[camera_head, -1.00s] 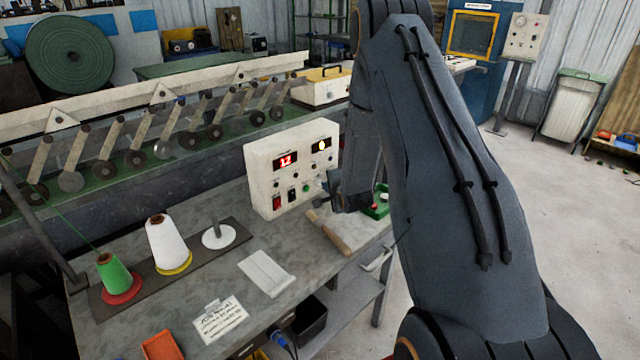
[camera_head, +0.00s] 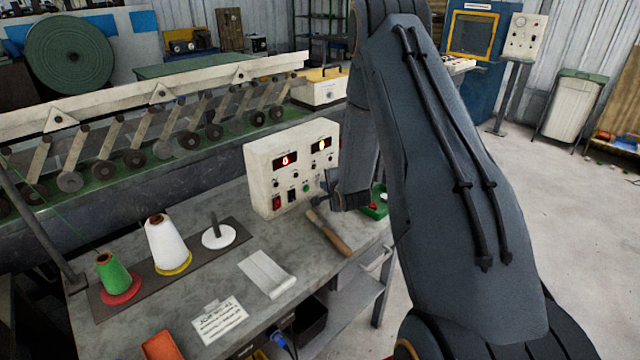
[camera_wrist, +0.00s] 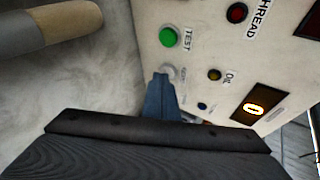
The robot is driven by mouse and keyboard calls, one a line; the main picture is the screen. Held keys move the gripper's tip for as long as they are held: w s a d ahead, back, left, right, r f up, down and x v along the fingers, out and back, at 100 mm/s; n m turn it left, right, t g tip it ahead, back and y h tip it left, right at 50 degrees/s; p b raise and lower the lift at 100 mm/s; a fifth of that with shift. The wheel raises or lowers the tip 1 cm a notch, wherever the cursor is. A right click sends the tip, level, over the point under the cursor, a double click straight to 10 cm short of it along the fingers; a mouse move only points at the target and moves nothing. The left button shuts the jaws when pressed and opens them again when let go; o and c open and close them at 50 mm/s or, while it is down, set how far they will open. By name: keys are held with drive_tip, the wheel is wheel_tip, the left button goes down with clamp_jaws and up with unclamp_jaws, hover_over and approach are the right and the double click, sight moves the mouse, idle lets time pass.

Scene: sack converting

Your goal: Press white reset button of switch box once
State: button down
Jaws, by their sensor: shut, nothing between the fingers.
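The switch box (camera_head: 262,167) is a cream panel on the bench, with two lit displays; its left one (camera_head: 285,160) reads 0. In the wrist view the box face (camera_wrist: 215,70) shows a green TEST button (camera_wrist: 168,37) and, beside it, a pale white button (camera_wrist: 170,71) with a faint label. My gripper (camera_wrist: 160,78) is shut and empty, its blue-grey fingertips right at the white button and partly covering it. I cannot tell whether they touch it. In the head view my gripper (camera_head: 325,182) is at the box's lower right front.
A wooden-handled tool (camera_head: 330,234) lies on the bench (camera_head: 215,275) just in front of the box. A green tray (camera_head: 378,203) is right of my wrist. Thread cones (camera_head: 167,245) and a white folded sheet (camera_head: 266,273) are to the left.

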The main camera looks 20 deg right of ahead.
idle(0.3)
drive_tip(key=shift+s+d+p, duration=0.25)
drive_tip(key=shift+s+p, duration=0.1)
drive_tip(key=shift+s, duration=0.4)
drive_tip(key=shift+s, duration=0.1)
drive_tip(key=shift+s+d+p, duration=0.3)
drive_tip(key=shift+s, duration=0.45)
drive_tip(key=shift+s+d+p, duration=0.25)
drive_tip(key=shift+s, duration=0.55)
drive_tip(key=shift+s+d+p, duration=0.3)
drive_tip(key=shift+s, duration=0.45)
drive_tip(key=shift+r, duration=0.1)
